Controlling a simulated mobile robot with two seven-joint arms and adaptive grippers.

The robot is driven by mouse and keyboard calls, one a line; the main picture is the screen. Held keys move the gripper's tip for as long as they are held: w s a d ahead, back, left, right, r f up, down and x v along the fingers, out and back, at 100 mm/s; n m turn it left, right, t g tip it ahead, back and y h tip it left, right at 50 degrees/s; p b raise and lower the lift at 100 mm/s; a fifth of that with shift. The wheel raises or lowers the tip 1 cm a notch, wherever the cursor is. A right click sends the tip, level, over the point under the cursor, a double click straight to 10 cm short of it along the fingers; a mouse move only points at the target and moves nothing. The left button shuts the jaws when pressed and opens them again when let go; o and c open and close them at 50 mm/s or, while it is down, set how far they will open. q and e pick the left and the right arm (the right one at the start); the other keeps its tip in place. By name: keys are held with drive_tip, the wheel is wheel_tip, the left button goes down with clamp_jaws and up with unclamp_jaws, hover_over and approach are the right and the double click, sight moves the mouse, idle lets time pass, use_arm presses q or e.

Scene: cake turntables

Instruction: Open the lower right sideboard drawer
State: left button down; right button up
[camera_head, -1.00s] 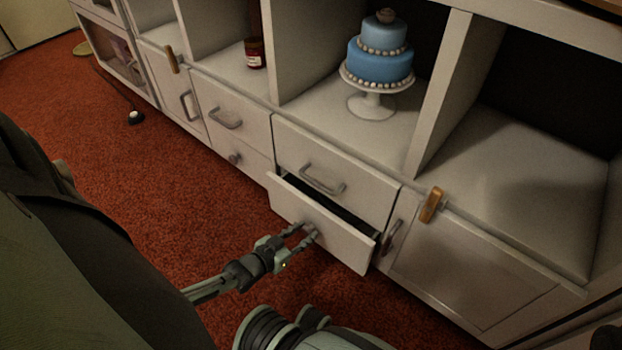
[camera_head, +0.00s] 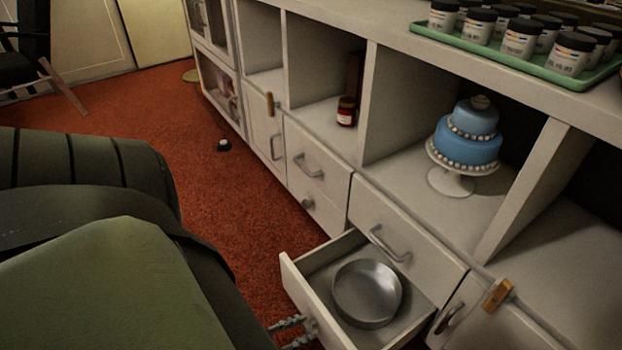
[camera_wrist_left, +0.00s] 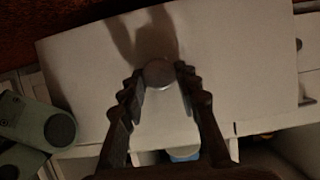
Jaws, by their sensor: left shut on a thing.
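The lower right sideboard drawer (camera_head: 316,303) stands pulled well out from the white sideboard. A round metal pan (camera_head: 367,293) lies inside it. My left gripper (camera_head: 298,331) is at the drawer's front face, low in the head view and partly cut off by its bottom edge. In the left wrist view, its two fingers (camera_wrist_left: 158,80) are closed about the round drawer knob (camera_wrist_left: 158,73), with the drawer front (camera_wrist_left: 225,60) behind it. My right gripper is not in view.
The closed drawer above has a bar handle (camera_head: 388,245). A blue tiered cake (camera_head: 468,148) on a white stand sits in an open shelf. A green tray (camera_head: 600,78) of jars is on top.

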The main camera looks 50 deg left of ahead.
use_arm(q)
drive_tip(key=shift+s, duration=0.15)
drive_tip(key=c, duration=1.1)
unclamp_jaws()
drive_tip(key=v, duration=1.2)
